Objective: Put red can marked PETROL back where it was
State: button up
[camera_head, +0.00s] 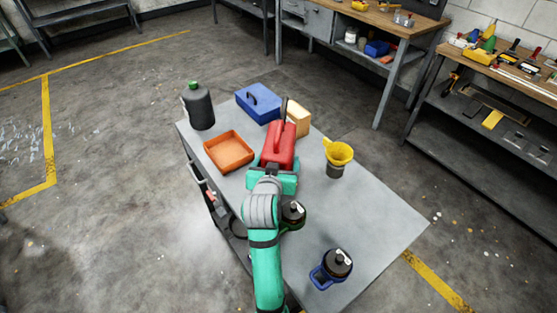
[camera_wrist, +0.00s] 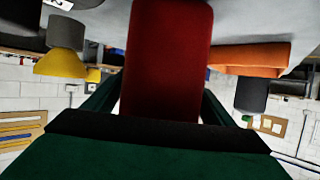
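The red can (camera_head: 280,144) is above or on the middle of the grey worktop (camera_head: 370,215), between the orange tray and the yellow funnel. A dark spout rises at its far end. My gripper (camera_head: 273,166) is at its near side, with its fingers around the can. In the wrist view the red can (camera_wrist: 168,60) fills the space between the two fingers, and the gripper is shut on it. That view is upside down. I cannot tell whether the can touches the worktop. No PETROL marking is readable.
An orange tray (camera_head: 229,152), blue toolbox (camera_head: 258,103), tan block (camera_head: 299,118) and dark green-capped jug (camera_head: 198,107) stand around the can. A yellow funnel (camera_head: 339,152) is right. Dark-lidded containers stand nearer, one green (camera_head: 292,216), one blue (camera_head: 333,268). The worktop's right side is clear.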

jog(key=shift+o, duration=0.3)
jog(key=shift+r, duration=0.1)
jog(key=shift+s+r, duration=0.1)
jog(key=shift+r, duration=0.05)
jog(key=v, duration=1.1)
jog(key=shift+s, duration=0.3)
